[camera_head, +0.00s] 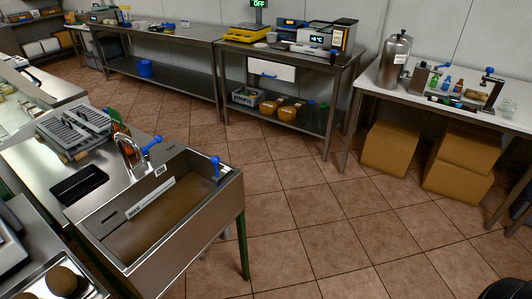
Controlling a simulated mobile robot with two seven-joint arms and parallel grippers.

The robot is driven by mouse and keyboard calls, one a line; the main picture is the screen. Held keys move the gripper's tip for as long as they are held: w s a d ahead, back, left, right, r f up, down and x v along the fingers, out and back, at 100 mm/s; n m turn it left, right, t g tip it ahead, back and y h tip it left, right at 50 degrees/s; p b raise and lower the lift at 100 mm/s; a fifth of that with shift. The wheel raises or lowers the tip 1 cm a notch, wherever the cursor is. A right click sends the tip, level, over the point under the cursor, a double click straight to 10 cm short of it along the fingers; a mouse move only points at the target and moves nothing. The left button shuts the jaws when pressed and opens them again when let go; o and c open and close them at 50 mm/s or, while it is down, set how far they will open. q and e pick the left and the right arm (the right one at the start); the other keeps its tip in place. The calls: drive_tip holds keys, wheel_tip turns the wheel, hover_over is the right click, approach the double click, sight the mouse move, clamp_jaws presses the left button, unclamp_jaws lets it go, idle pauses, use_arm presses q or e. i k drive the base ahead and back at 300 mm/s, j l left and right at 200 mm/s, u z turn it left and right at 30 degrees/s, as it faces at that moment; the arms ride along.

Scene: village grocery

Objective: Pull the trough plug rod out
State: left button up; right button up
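The steel trough (222,201) stands at the lower left, with brownish liquid or a brown bottom (150,225) inside. A rod with a blue knob (216,164) stands upright at the trough's far right corner, and it looks like the plug rod. Its lower end and any plug are hidden or too small to tell. A curved tap (131,150) with a blue lever (153,144) stands behind the trough. A white labelled strip (148,198) lies along the inside. Neither of my grippers is in view.
A drying rack (75,131) and a black tray (78,184) lie on the counter left of the trough. Tables with scales (246,33) and a steel urn (394,60) line the wall. Cardboard boxes (390,148) stand beneath the right table. The tiled floor (320,220) right of the trough is clear.

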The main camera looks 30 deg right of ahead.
sight(215, 161)
drive_tip(key=z, duration=0.45)
drive_tip(key=i+l+z, duration=0.1)
drive_tip(key=i+z, duration=0.2)
drive_tip(key=i, duration=0.05)
